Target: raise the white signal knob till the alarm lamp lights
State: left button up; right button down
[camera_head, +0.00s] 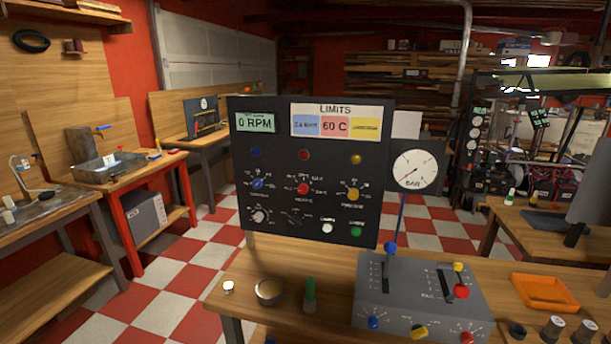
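A dark upright control panel (309,130) stands at the back of the wooden table. A white knob (258,215) with a dial scale sits at its lower left; its label is too small to read. A blue knob (257,184), a red knob (303,189) and a yellow knob (353,194) are in the row above. A blue lamp (255,152), a red lamp (304,155) and a yellow lamp (356,159) look dim; I cannot tell which is the alarm lamp. The display (255,122) reads 0 RPM. Neither of my grippers is in view.
A grey lever box (420,300) with a tall blue-knobbed lever (391,248) stands right of the panel's front. A pressure gauge (415,170) is beside the panel. A bowl (270,291), a green-topped object (310,295) and an orange tray (546,291) are on the table.

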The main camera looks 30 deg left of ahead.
aim_at(258, 216)
jog(key=u, duration=1.4)
